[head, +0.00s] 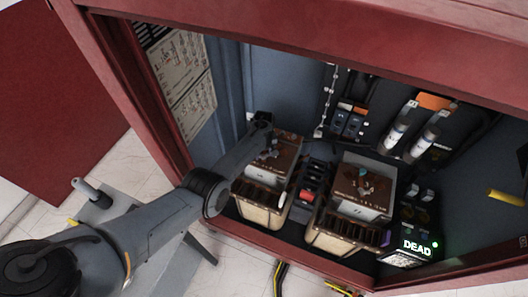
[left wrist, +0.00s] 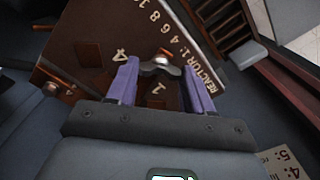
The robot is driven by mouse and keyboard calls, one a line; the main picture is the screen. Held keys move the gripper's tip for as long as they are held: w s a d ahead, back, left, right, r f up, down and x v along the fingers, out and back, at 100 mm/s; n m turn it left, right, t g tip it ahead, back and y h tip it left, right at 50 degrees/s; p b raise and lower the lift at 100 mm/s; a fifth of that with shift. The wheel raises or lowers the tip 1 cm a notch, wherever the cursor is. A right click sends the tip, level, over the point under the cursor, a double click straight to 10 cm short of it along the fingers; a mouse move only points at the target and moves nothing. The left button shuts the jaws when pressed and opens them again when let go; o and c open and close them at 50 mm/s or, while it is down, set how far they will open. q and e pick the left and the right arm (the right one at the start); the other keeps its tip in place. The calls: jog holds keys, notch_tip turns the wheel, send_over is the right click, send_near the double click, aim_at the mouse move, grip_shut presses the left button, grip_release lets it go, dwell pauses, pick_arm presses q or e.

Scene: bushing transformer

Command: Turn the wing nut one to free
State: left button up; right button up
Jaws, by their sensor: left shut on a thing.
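My left gripper (head: 267,146) reaches into the red cabinet, over the brown top of the left box (head: 283,144). In the left wrist view its two purple fingers (left wrist: 160,70) stand either side of the metal wing nut (left wrist: 161,64), shut on its wings. The wing nut sits on a brown panel (left wrist: 98,42) marked "REACTOR 1", with the numerals 4 and 1 close by. In the head view the gripper largely hides this nut. A second box (head: 362,205) to the right carries a similar teal-grey wing nut (head: 363,182). My right gripper is not in view.
White cylinders (head: 397,134) are on the back wall. The cabinet's red frame (head: 130,90) borders the opening close to my left arm.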

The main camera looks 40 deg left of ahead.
pick_arm(q)
jog(key=n, duration=0.3)
jog(key=shift+n, duration=0.3)
jog(key=shift+n+b, duration=0.55)
jog(key=shift+n, duration=1.35)
jog(key=o, duration=1)
jog(key=shift+o, duration=0.2)
notch_tip(320, 180, up, 11)
jog(key=p, duration=0.4)
